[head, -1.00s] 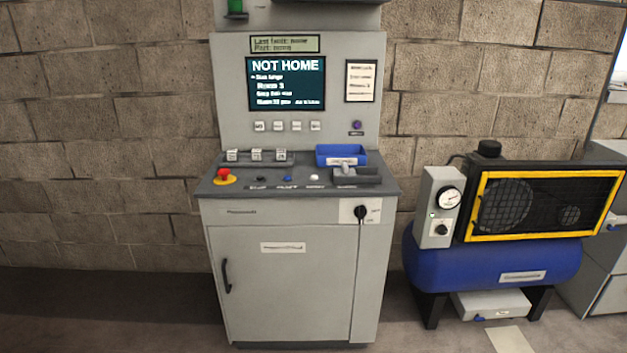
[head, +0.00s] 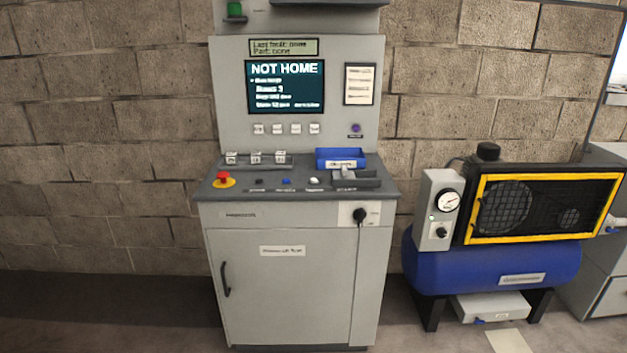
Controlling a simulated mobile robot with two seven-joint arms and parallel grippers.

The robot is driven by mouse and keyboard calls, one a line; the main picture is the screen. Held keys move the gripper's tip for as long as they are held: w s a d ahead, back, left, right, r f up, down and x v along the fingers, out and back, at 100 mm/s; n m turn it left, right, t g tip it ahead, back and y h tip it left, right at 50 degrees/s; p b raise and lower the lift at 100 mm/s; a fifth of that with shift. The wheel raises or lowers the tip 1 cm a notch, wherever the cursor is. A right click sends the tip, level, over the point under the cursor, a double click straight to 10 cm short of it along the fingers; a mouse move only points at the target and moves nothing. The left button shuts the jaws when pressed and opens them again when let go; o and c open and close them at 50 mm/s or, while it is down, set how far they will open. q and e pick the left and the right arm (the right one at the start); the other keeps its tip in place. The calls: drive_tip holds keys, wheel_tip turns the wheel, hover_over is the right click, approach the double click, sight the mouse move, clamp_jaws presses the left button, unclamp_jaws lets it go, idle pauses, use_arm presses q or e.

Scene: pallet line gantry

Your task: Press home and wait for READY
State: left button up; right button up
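The grey control cabinet (head: 290,275) stands against the block wall in the middle of the head view. Its screen (head: 285,87) reads "NOT HOME" with smaller lines below that are too blurred to read fully. Four-sided white keys (head: 286,129) sit in a row under the screen. On the sloping desk are a red mushroom button (head: 223,177) on a yellow ring, a black button (head: 261,183), a blue button (head: 287,181) and a white button (head: 314,181). Their labels are too small to read, so I cannot tell which is home. Neither gripper is in view.
A blue compressor (head: 490,262) with a yellow-framed guard stands right of the cabinet. A blue bin (head: 341,155) and several small white blocks (head: 256,157) sit at the desk's back. A black rotary switch (head: 359,216) is on the cabinet front. The floor at left is clear.

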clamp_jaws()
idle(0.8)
